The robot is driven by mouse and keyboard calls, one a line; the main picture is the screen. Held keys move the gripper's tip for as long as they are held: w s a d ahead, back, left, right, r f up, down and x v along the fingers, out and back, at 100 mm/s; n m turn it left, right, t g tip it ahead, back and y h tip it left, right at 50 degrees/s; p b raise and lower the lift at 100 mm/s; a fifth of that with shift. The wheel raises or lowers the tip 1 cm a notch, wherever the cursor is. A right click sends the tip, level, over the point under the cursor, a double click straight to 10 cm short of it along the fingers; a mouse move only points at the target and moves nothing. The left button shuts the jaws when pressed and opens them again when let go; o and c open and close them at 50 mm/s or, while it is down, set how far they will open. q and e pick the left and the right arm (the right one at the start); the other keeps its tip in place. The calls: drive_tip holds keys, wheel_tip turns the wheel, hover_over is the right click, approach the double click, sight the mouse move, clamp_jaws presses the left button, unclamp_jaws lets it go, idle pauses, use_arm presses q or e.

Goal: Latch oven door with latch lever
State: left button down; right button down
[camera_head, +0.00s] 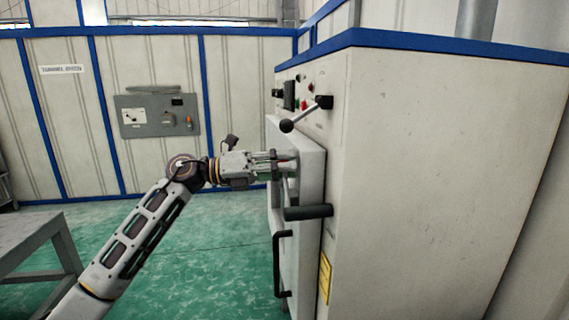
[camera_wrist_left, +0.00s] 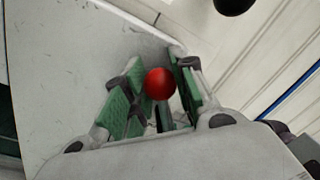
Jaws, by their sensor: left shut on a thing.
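The oven door (camera_head: 312,180) is a thick pale slab on the front of the oven cabinet, seen nearly edge-on in the head view. I cannot tell whether it sits fully closed. My left gripper (camera_head: 286,163) reaches in from the left, level with the upper part of the door. In the left wrist view its green-padded fingers are shut around a red ball knob (camera_wrist_left: 160,84), which looks like the end of the latch lever. The lever's shaft and pivot are mostly hidden by the fingers. My right gripper is not in view.
A lever with a black ball knob (camera_head: 287,126) sticks out above the door. A dark cylindrical bar (camera_head: 308,212) and a black handle (camera_head: 279,265) project below my gripper. A grey table (camera_head: 30,240) stands at the left. Green floor between is clear.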

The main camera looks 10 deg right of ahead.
use_arm(q)
drive_tip(key=shift+r, duration=0.1)
drive_tip(key=c, duration=1.1)
unclamp_jaws()
drive_tip(key=shift+w+a+f, duration=0.15)
drive_tip(key=shift+a, duration=1.85)
drive_tip(key=shift+w+a+f, duration=0.1)
drive_tip(key=shift+a+f, duration=0.05)
drive_tip(key=shift+a, duration=1.9)
drive_tip(key=shift+w+a+f, duration=0.15)
drive_tip(key=shift+a, duration=1.85)
